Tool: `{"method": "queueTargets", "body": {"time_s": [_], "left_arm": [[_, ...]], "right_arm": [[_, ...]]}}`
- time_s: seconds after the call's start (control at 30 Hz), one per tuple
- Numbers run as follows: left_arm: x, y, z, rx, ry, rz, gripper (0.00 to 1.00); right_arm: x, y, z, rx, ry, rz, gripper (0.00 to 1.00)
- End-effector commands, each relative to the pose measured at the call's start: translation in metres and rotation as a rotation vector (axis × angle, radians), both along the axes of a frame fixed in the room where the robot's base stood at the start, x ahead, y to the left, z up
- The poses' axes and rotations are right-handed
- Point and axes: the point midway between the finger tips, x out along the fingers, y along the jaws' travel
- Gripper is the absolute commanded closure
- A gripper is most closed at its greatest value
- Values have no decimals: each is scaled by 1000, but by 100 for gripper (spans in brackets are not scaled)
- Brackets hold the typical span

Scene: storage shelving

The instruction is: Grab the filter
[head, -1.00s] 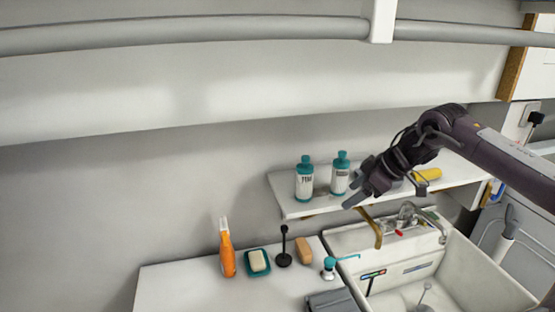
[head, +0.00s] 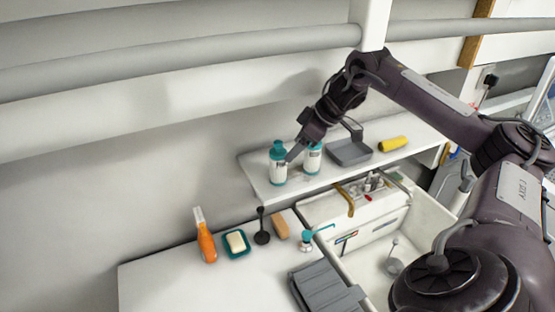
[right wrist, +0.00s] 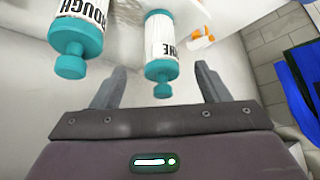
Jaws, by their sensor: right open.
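No object is clearly marked as a filter; the likeliest are two white bottle-shaped containers with teal ends. The left container (head: 278,170) and the right container (head: 314,160) stand upright on the wall shelf. My right gripper (head: 300,150) is open at the containers' tops, partly covering the right one. In the right wrist view, one lettered container (right wrist: 162,45) lies in line with the gap between the open fingers (right wrist: 162,82), its teal knob near fingertip level. The other container (right wrist: 76,38) is outside the left finger. I see no grip on either. My left gripper is not in view.
The shelf (head: 262,190) also holds a grey tray (head: 350,153) and a yellow roll (head: 393,144). Below are an orange bottle (head: 206,242), a soap dish (head: 236,244), a brown block (head: 280,227) and a sink (head: 415,222). A pipe (head: 180,62) runs above.

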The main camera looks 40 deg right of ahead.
Motion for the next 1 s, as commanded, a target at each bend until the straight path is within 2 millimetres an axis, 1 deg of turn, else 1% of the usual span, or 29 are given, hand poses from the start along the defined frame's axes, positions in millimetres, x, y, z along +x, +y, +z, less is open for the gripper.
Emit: {"method": "queueTargets", "body": {"time_s": [0.03, 0.13, 0.3, 0.4, 0.53, 0.77, 0.8, 0.83, 1.0], "left_arm": [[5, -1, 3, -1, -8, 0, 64], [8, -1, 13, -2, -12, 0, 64], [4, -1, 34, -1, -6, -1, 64], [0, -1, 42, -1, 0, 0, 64], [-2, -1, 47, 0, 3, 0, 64], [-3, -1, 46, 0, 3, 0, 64], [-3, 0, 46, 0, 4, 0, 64], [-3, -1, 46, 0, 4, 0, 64], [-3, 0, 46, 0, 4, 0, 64]], "right_arm": [[2, 1, 1, 0, 0, 0, 31], [10, 6, 3, 4, -2, 2, 31], [34, 18, 6, 4, -2, 2, 31], [46, 25, 5, 3, -1, 2, 31], [47, 25, -7, -1, 2, 0, 31], [48, 25, -11, -1, 1, -1, 31], [48, 25, -11, -1, 1, -1, 33], [48, 25, -11, -1, 1, -1, 37], [48, 25, -11, -1, 0, -1, 59]]}}
